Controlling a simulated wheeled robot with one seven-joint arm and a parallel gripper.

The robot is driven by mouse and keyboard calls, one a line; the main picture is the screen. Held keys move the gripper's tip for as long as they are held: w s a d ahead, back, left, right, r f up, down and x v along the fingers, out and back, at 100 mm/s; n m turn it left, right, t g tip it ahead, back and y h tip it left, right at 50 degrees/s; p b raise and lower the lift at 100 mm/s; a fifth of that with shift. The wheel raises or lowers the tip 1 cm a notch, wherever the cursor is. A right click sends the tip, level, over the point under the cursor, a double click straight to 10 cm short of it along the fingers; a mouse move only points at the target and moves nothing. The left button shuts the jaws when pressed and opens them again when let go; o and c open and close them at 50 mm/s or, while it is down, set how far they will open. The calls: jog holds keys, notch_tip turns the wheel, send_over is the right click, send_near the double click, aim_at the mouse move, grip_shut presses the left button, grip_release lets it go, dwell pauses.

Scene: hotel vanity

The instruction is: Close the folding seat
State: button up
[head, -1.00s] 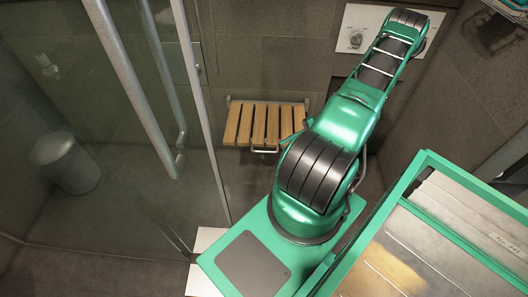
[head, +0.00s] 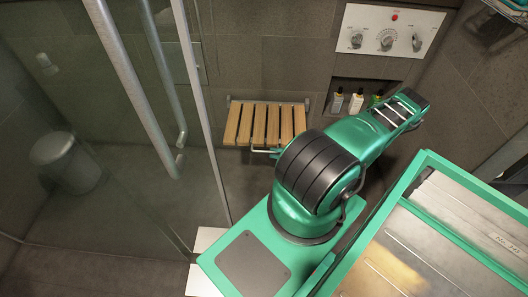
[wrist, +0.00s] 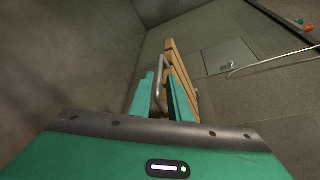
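The folding seat (head: 265,124) has wooden slats and a grey metal frame, and it is folded down from the shower wall in the head view. A metal bar shows at its front edge. In the wrist view the seat's slats (wrist: 180,70) appear steeply slanted just beyond my fingers. My gripper (wrist: 160,76) is open, with its two teal fingers apart. The seat's curved metal bar (wrist: 161,88) shows in the gap between the fingers; I cannot tell whether they touch it.
A glass door with a long metal handle (head: 130,85) stands left of the seat. A control panel (head: 388,32) and a niche with bottles (head: 356,102) are on the back wall. A bin (head: 66,161) stands behind the glass at left.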

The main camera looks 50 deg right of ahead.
jog(key=shift+x, duration=2.95)
grip_shut()
